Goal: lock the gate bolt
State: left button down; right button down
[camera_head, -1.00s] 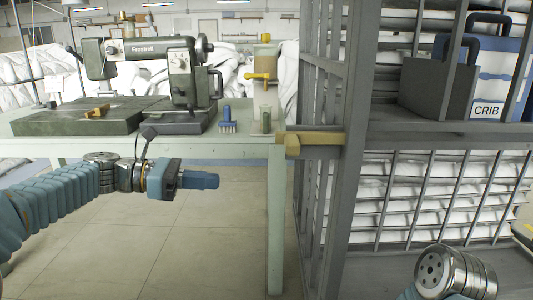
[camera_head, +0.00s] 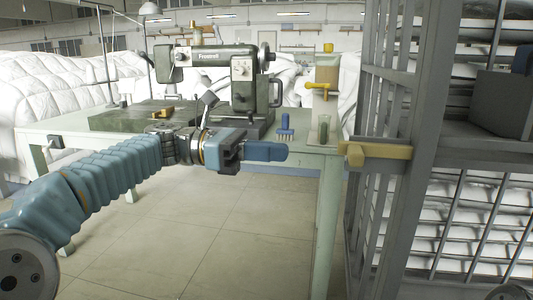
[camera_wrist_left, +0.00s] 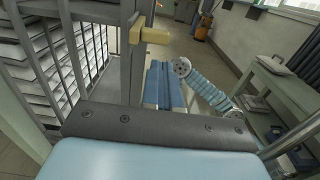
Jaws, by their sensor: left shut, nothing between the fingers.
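The gate bolt is a pale yellow block-shaped bar (camera_head: 378,153) on the grey barred gate frame (camera_head: 408,190), its left end sticking out beside the table corner. It also shows at the top of the left wrist view (camera_wrist_left: 153,35). My left gripper (camera_head: 284,151) is shut and empty, its blue fingertips pointing right, to the left of the bolt at about its height in the head view, with a visible gap between them. The blue fingers also show in the left wrist view (camera_wrist_left: 165,88), below the bolt. My right gripper is not in view.
A pale green table (camera_head: 328,190) stands behind my left arm. White duvets fill the shelves at right. The floor in front is clear.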

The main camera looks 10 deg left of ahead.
aim_at(348, 158)
pick_arm(q)
jog(key=d+b, duration=0.1)
jog(key=d, duration=0.9)
jog(key=shift+a, duration=0.1)
jog(key=d+p, duration=0.2)
jog(key=d, duration=0.1)
jog(key=d+p, duration=0.1)
jog(key=shift+d+r, duration=0.15)
jog(key=shift+r, duration=0.1)
jog(key=shift+d+f, duration=0.1)
jog(key=shift+d, duration=0.2)
jog(key=shift+f, duration=0.15)
